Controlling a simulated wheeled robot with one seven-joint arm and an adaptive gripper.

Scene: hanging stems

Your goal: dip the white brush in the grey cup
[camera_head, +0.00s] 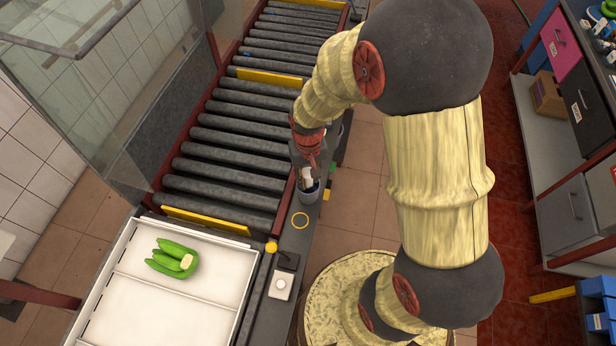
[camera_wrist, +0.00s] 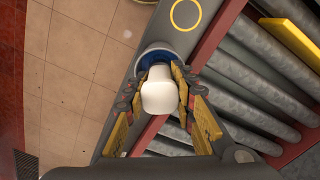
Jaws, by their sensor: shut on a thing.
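The white brush (camera_head: 307,178) is in my gripper (camera_head: 308,167), at the grey cup (camera_head: 307,203) on the dark ledge beside the conveyor. In the wrist view my gripper (camera_wrist: 163,108) has its yellow-padded fingers on both sides of the white brush (camera_wrist: 159,92). The cup (camera_wrist: 160,52) shows there as a grey rim with a blue inside, just beyond the brush. The brush's lower end is hidden, so how deep it sits in the cup cannot be told.
A yellow ring (camera_head: 300,220) is marked on the ledge in front of the cup. A white tray (camera_head: 180,318) holding green bananas (camera_head: 172,258) stands at the lower left. The roller conveyor (camera_head: 240,140) runs alongside. A white-knobbed box (camera_head: 281,284) and yellow button (camera_head: 271,246) are nearer.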

